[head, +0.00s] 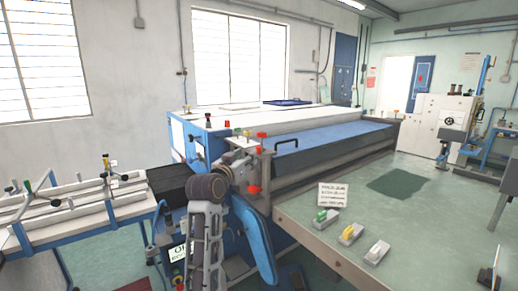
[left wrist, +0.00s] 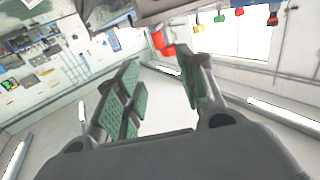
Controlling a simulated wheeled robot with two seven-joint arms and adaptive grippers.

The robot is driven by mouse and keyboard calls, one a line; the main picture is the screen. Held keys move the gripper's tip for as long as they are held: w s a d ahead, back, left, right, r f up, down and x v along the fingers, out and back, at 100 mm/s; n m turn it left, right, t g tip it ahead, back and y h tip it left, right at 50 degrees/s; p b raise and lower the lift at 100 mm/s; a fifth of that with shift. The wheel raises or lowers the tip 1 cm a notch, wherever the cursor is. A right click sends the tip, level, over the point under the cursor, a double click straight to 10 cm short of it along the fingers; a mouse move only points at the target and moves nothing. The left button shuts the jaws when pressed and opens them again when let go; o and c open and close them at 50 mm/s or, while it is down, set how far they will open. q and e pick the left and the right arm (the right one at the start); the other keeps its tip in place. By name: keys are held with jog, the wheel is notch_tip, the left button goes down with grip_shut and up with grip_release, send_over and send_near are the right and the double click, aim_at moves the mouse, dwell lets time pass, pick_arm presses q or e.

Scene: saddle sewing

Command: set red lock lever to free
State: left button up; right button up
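A red lever-like part (head: 254,190) sticks out low on the near corner of the blue machine, beside my left gripper (head: 246,174). A red piece also shows in the left wrist view (left wrist: 162,42), close to the fingertips. I cannot tell for sure which red part is the lock lever, or its setting. My left gripper (left wrist: 157,60) is open, its green-padded fingers apart with nothing clearly between them. Other red parts sit higher on the same corner, such as a red block (head: 262,135). My right gripper is not in view.
The blue machine (head: 330,143) runs back to the right. A green-topped table (head: 330,225) carries a white sign (head: 332,195) and small blocks with green (head: 322,216), yellow (head: 347,234) and white (head: 376,252) tops. A rail frame (head: 75,205) stands at left.

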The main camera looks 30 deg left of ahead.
aim_at(258, 148)
pick_arm(q)
jog(key=w, duration=0.3)
jog(key=w+a, duration=0.1)
jog(key=w, duration=0.2)
jog(key=w+a+p, duration=0.1)
jog(key=w, duration=0.3)
jog(key=shift+w+a, duration=0.2)
jog(key=shift+w, duration=0.8)
jog(key=shift+w+a+p, duration=0.15)
jog(key=shift+w+p, duration=0.15)
jog(key=shift+w, duration=0.35)
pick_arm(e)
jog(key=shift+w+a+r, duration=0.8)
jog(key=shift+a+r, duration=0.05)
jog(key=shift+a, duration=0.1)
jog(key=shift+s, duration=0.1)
